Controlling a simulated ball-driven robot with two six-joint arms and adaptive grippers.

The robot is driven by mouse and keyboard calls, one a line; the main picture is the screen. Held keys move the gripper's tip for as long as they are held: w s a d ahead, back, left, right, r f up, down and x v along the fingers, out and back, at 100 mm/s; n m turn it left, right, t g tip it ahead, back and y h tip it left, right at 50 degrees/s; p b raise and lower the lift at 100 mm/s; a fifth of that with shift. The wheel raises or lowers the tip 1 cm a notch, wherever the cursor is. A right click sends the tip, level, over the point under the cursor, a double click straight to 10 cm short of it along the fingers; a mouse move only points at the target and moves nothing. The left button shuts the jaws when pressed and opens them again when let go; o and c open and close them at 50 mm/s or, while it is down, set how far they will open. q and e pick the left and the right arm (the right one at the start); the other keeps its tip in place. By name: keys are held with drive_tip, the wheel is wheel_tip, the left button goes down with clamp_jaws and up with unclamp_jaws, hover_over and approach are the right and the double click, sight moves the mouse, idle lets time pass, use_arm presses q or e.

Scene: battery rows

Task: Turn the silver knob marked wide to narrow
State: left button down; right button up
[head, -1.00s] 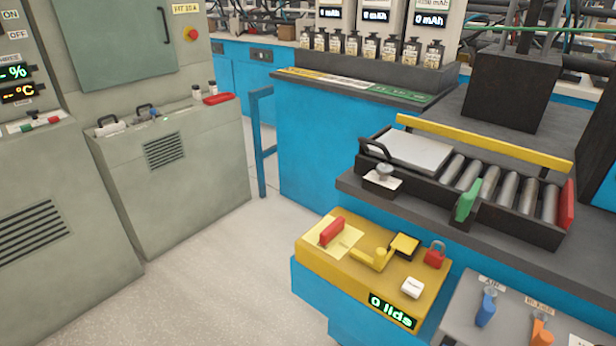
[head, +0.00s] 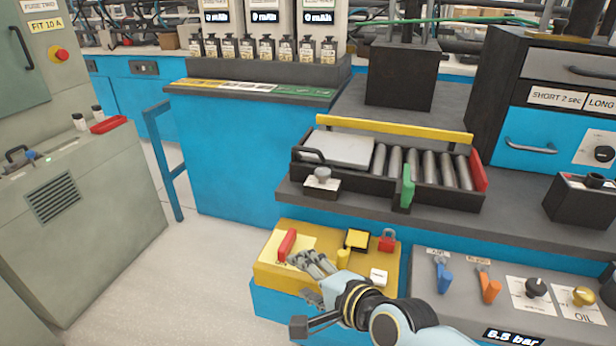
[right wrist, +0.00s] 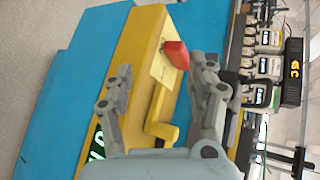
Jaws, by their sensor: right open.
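A silver knob (head: 322,174) stands on a small white label plate at the front left of the roller conveyor (head: 440,198). The writing on its plate is too small to read. My right gripper (head: 306,280) is open and empty over the yellow box (head: 268,274), below and in front of the knob and apart from it. In the right wrist view, its spread fingers (right wrist: 160,78) frame part of the yellow box, with a red handle (right wrist: 175,54) near the upper finger tips. The silver knob is not visible in that view. My left gripper is not in view.
A red lever (head: 287,244), a red padlock (head: 387,240) and a white block (head: 378,276) sit on the yellow box. A green handle (head: 407,186) rises at the conveyor's front. Blue (head: 441,274) and orange (head: 488,286) levers are at right. The floor at left is clear.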

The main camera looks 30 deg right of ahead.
sight(324, 177)
drive_tip(key=w+d+r+m+t+h, duration=0.1)
drive_tip(key=m, duration=0.2)
drive_tip(key=w+d+r+m+t+h, duration=0.1)
drive_tip(key=w+r+m, duration=0.1)
drive_tip(key=m, duration=0.1)
drive_tip(key=w+d+r+m+t+h, duration=0.1)
drive_tip(key=r+m, duration=0.1)
drive_tip(key=m, duration=0.2)
drive_tip(key=shift+w+r, duration=0.15)
drive_tip(key=shift+r, duration=0.05)
drive_tip(key=w+d+r+m+h, duration=0.1)
drive_tip(key=w+d+m+h, duration=0.1)
drive_tip(key=w+d+m, duration=0.1)
drive_tip(key=w+d+r+m+h+p, duration=0.1)
drive_tip(key=w+d+m+h, duration=0.1)
drive_tip(key=w+d+m, duration=0.2)
drive_tip(key=w+d+r+m+h, duration=0.1)
drive_tip(key=w+d+m+h, duration=0.1)
drive_tip(key=m, duration=0.4)
drive_tip(key=shift+w+d+r+h+p, duration=0.2)
drive_tip(key=shift+w+d+h+p, duration=0.2)
drive_tip(key=shift+w+d, duration=0.3)
drive_tip(key=shift+s, duration=0.1)
drive_tip(key=c, duration=1.1)
